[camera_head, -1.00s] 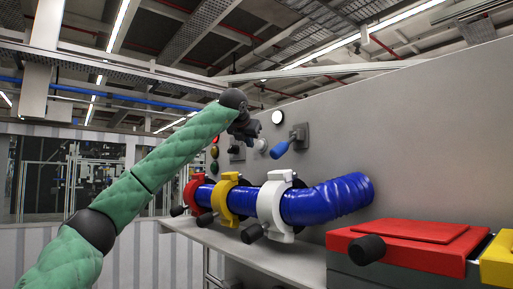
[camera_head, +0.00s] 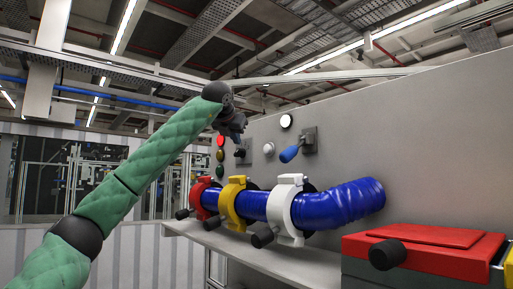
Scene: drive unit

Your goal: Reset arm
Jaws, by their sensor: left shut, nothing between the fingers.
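My left arm, in a green quilted cover, comes in from the left of the head view. My left gripper (camera_head: 236,131) is dark and hangs from the wrist in front of the grey panel (camera_head: 420,130). It is shut and empty, up near the small knobs and lamps on the panel. My right gripper is out of the picture.
A blue hose (camera_head: 340,205) runs along the panel through a red clamp (camera_head: 200,198), a yellow clamp (camera_head: 233,203) and a white clamp (camera_head: 287,210), above a grey shelf (camera_head: 290,262). A red-lidded box (camera_head: 425,248) stands at the lower right. The space left of the panel is open.

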